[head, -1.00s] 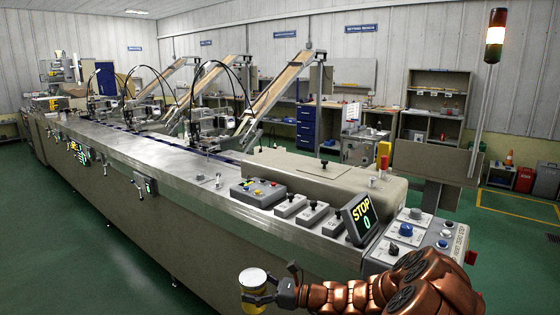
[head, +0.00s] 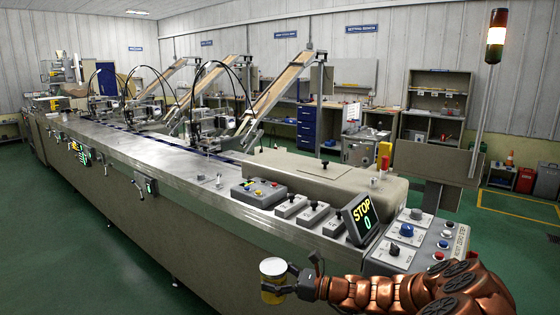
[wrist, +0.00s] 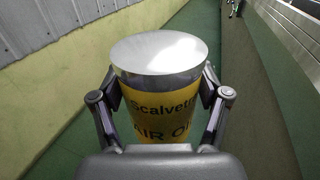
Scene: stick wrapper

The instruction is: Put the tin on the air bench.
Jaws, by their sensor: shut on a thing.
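The tin (head: 272,283) is a small cylinder with a yellow label and a bare metal lid. In the wrist view the tin (wrist: 160,85) stands upright between the fingers, with part of its label text showing. My gripper (head: 287,284) is shut on the tin, its fingers on both sides of it; it also shows in the wrist view (wrist: 160,105). The gripper holds the tin over the green floor, in front of the long machine's near side. I cannot tell which surface is the air bench.
The long wrapping machine (head: 140,215) fills the middle, with control boxes and a STOP display (head: 360,217) on its near end. A signal tower (head: 494,35) rises at the right. Shelves (head: 437,105) and benches line the back wall. Green floor (head: 60,250) is clear at the left.

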